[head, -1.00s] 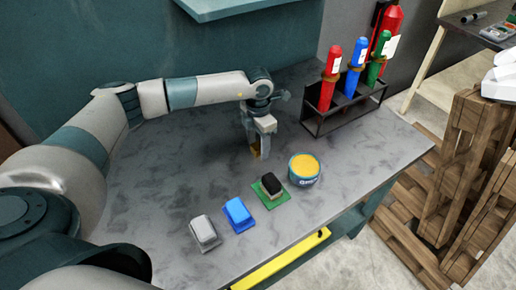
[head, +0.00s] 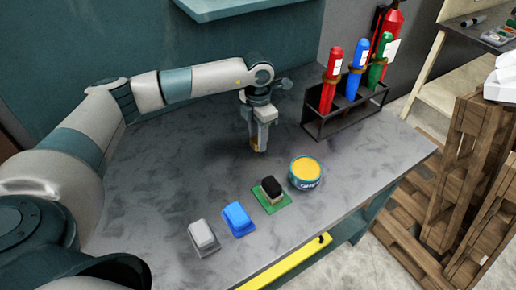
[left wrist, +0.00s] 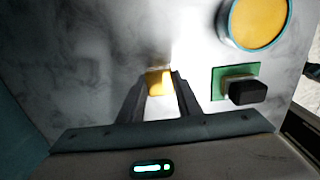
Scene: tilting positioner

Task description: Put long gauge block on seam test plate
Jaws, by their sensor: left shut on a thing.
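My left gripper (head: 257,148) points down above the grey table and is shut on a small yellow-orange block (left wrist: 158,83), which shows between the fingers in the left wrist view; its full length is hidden. I take it for the long gauge block. A flat green plate (head: 280,205) lies toward the table's front, in front of my left gripper and a little to its right, with a black-topped block (head: 271,185) on it. The plate also shows in the left wrist view (left wrist: 222,72). I cannot tell for sure which piece is the seam test plate. My right gripper is not in view.
A blue piece (head: 237,217) and a grey piece (head: 203,235) lie left of the green plate. A round tin (head: 305,171) with a yellow top stands to its right. A black rack (head: 345,112) holds red, blue and green bottles at the back right. The table's left middle is clear.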

